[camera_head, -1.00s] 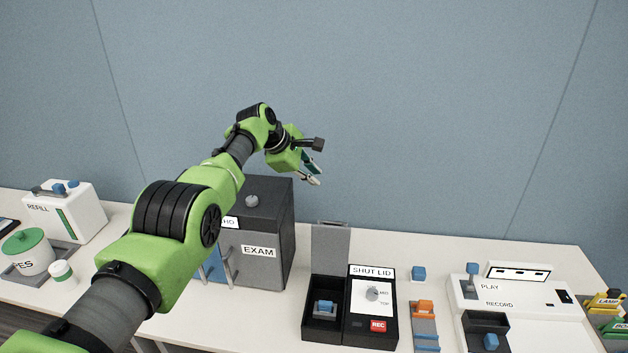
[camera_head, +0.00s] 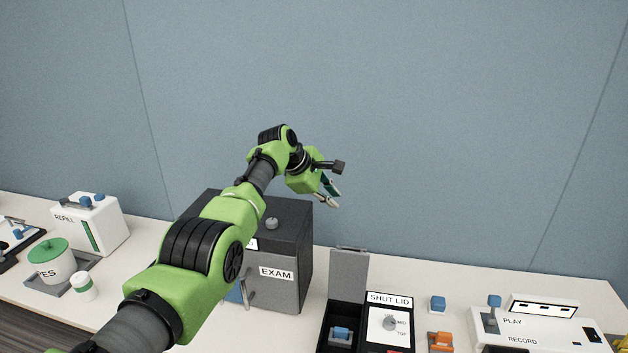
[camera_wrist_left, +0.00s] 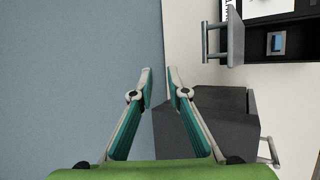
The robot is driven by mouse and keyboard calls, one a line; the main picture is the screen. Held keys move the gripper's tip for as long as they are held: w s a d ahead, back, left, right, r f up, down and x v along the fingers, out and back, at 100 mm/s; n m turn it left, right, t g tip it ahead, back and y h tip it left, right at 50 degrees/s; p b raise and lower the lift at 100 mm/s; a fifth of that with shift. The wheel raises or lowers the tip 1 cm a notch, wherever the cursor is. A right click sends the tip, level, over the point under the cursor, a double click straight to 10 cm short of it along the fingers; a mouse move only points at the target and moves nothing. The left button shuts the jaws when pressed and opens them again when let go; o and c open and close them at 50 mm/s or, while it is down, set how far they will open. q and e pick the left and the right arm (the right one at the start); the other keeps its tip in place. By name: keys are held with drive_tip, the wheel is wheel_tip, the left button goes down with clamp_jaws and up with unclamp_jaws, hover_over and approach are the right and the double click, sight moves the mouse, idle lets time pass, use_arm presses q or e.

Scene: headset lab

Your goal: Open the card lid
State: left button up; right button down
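The grey card lid (camera_head: 349,273) stands upright at the back of a black box (camera_head: 331,313) marked SHUT LID. A small blue block (camera_head: 341,334) sits in the box's open compartment. The lid also shows in the left wrist view (camera_wrist_left: 237,37) at upper right, with a bar handle along its edge. My left gripper (camera_head: 337,184) is high above the bench, near the back wall, apart from the lid. Its fingers (camera_wrist_left: 158,78) have a gap between them and hold nothing. My right gripper is not in view.
A dark grey EXAM cabinet (camera_head: 290,240) with a knob on top stands beside the box, below my left gripper. A white PLAY/RECORD console (camera_head: 540,322) and a blue block (camera_head: 438,303) are to the right. A REFILL case (camera_head: 105,228) and a green-lidded jar (camera_head: 50,262) are at left.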

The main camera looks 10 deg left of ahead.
use_arm(q)
drive_tip(key=v, duration=1.1)
drive_tip(key=shift+s+f, duration=0.1)
